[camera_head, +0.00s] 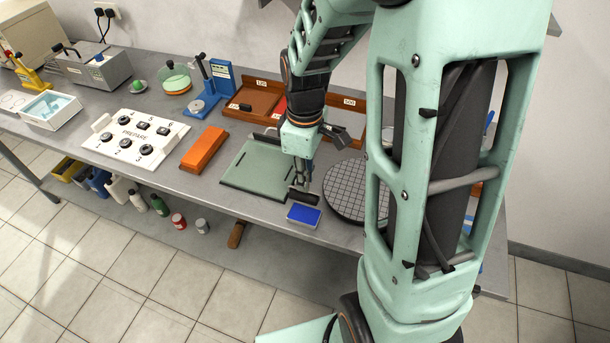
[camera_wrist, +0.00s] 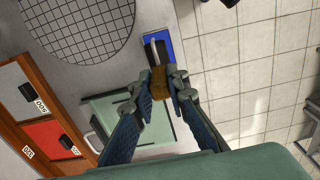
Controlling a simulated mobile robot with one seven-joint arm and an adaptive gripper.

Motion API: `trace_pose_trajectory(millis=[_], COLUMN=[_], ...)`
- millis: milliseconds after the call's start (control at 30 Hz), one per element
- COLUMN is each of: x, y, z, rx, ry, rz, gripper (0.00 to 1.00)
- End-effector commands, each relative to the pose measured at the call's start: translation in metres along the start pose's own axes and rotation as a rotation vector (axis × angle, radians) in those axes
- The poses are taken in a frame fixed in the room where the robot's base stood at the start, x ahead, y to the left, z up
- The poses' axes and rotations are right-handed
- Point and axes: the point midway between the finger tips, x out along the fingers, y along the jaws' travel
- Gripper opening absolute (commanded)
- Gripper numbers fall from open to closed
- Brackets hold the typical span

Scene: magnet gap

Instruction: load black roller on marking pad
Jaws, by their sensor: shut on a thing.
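The marking pad is a small blue rectangle (camera_head: 303,217) at the front edge of the bench, also seen at the top middle of the wrist view (camera_wrist: 174,46). My gripper (camera_head: 302,180) is shut on the brown handle (camera_wrist: 159,84) of the black roller (camera_head: 304,198). The roller's dark cylinder (camera_wrist: 153,53) overlaps the pad in the wrist view. In the head view it shows at the pad's far edge, below my fingers. I cannot tell whether it touches the pad or hangs just above it.
A round gridded plate (camera_head: 347,194) lies close to the right of the pad. A green board (camera_head: 240,177) lies to the left, with an orange block (camera_head: 204,148) and a white numbered panel (camera_head: 130,135) beyond. Wooden trays (camera_head: 257,98) stand behind. The bench's front edge is close.

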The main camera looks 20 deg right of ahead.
Motion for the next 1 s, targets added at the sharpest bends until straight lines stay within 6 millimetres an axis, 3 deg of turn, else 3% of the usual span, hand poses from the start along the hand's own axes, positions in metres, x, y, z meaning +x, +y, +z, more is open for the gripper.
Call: trace_pose_trajectory(millis=[500,1000], x=[0.052,0.057], y=[0.000,0.000], z=[0.000,0.000], rx=[0.001,0.001], ry=[0.000,0.000], rz=[-0.001,0.000], gripper=[0.00,0.00])
